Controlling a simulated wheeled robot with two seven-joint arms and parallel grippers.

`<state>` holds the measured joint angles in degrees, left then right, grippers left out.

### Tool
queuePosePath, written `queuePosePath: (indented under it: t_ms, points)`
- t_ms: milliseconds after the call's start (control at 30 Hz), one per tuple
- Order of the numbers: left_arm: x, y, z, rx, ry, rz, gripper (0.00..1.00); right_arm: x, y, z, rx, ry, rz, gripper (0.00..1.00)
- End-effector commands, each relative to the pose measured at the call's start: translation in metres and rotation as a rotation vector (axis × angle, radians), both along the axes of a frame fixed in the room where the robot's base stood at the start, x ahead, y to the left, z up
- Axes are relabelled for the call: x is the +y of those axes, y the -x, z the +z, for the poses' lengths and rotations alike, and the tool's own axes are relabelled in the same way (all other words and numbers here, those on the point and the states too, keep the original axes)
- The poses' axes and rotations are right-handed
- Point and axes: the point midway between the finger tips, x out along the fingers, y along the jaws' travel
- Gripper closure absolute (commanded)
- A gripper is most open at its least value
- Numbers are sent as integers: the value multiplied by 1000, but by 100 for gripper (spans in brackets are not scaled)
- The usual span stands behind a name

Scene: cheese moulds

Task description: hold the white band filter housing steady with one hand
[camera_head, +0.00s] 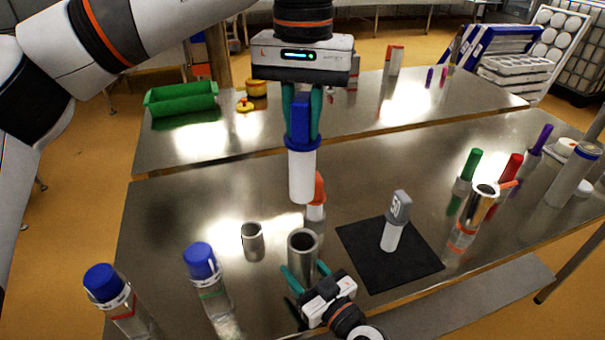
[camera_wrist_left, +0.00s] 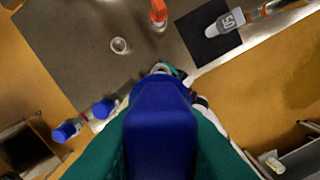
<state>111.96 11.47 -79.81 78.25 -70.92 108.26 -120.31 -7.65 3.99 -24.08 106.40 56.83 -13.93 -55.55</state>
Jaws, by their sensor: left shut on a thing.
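My left gripper (camera_head: 302,130) is shut on the blue top of a white cartridge (camera_head: 302,178) and holds it upright above the table. The blue top fills the middle of the left wrist view (camera_wrist_left: 160,130). Below it, an upright open-topped metal cylinder (camera_head: 303,243) stands near the table's front edge; I see no clear white band on it, and its lower part is partly hidden. My right gripper (camera_head: 301,267) has its teal fingers on either side of this cylinder. I cannot tell whether they touch it.
A metal cup (camera_head: 252,241) and two blue-capped bottles (camera_head: 206,273) (camera_head: 111,292) stand to the left. An orange-topped piece (camera_head: 317,196) is behind the cylinder. A grey-topped piece marked 50 (camera_head: 396,222) stands on a black mat (camera_head: 415,262). A metal-topped, orange-banded container (camera_head: 466,232) is further right.

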Motion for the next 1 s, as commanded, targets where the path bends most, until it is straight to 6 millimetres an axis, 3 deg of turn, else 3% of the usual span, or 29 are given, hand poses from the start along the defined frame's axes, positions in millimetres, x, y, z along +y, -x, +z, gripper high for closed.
queuePosePath:
  t_ms: [33, 167, 633, 1000]
  points:
    - [0, 1, -14, 5, 2, -3, 100, 0, 0, 0, -1, -1, 0, 82]
    - [0, 2, -32, -1, 6, -1, 100, 0, 0, 0, -1, -1, 0, 82]
    - [0, 2, -39, -3, 7, 1, 100, 0, 0, 0, 0, 0, 0, 82]
    - [0, 2, -71, -2, 6, 1, 100, 0, 0, 0, 0, 0, 0, 82]
